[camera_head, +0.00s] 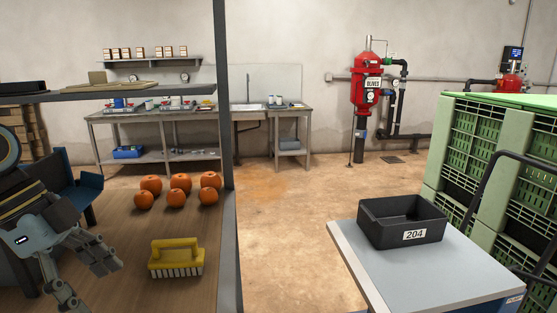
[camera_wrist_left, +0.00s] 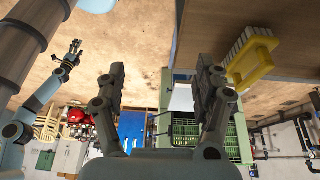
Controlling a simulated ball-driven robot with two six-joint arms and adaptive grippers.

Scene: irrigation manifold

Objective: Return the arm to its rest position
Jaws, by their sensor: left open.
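My left gripper (camera_head: 96,286) is at the lower left of the head view, over the wooden tabletop. Its two fingers are spread apart with nothing between them. In the left wrist view the same open fingers (camera_wrist_left: 162,78) show, empty, with the yellow brush (camera_wrist_left: 250,57) beyond and to the right of them. In the head view the brush (camera_head: 176,258) stands on the wooden tabletop to the right of the gripper, apart from it. My right gripper (camera_wrist_left: 72,52) shows small at the upper left of the left wrist view; its opening is unclear. It is not in the head view.
Several orange fruits (camera_head: 180,182) sit on the wooden tabletop (camera_head: 130,225) behind the brush. A dark upright post (camera_head: 229,150) stands at its right edge, with a shelf (camera_head: 130,92) above. A black bin (camera_head: 375,225) marked 204 sits on a cart (camera_head: 395,275). Floor between is clear.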

